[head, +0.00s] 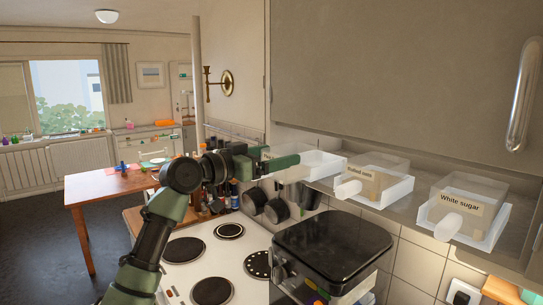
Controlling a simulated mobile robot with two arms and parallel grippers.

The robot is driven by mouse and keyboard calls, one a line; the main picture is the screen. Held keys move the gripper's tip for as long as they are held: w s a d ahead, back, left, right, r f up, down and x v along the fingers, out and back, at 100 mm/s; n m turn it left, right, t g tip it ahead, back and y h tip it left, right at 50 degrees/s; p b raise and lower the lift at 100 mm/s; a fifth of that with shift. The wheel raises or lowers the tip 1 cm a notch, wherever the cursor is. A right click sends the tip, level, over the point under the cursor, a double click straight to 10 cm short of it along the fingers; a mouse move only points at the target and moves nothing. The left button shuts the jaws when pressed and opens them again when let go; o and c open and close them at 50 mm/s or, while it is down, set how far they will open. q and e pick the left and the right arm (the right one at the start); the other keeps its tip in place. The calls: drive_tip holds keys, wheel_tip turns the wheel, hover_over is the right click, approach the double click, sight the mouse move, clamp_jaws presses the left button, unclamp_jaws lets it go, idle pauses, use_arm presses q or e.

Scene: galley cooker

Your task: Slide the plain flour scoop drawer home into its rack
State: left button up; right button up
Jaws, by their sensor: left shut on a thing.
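The plain flour scoop drawer (322,163) is a white, clear-walled box at the left end of the row under the wall cupboard. Its label is mostly hidden behind my left gripper (287,163). That gripper reaches in from the left and is shut on the drawer's front grip, which its green fingers cover. The rack (409,205) is a pale shelf-like frame under the cupboard. How far the flour drawer sits in its slot is hard to tell from here. My right gripper is not in view.
The rolled oats drawer (391,189) and white sugar drawer (489,233) stand to the right in the same row. The grey cupboard (400,70) hangs above. Dark pans (277,210) hang below the row, over the white cooker (215,255).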

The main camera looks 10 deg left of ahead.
sight(309, 148)
use_arm(q)
drive_tip(key=shift+w+d, duration=0.1)
drive_tip(key=shift+w, duration=0.05)
drive_tip(key=shift+p+x, duration=0.75)
drive_tip(key=shift+x, duration=1.75)
drive_tip(key=shift+w+d, duration=0.45)
drive_tip(key=shift+w, duration=0.1)
drive_tip(key=shift+w+d, duration=0.15)
drive_tip(key=shift+w, duration=0.05)
drive_tip(key=shift+w+d, duration=0.15)
drive_tip(key=shift+w, duration=0.05)
drive_tip(key=o, duration=1.3)
drive_tip(key=shift+o, duration=0.2)
drive_tip(key=shift+w+d+f, duration=0.1)
drive_tip(key=shift+w+d, duration=0.05)
drive_tip(key=shift+w, duration=0.05)
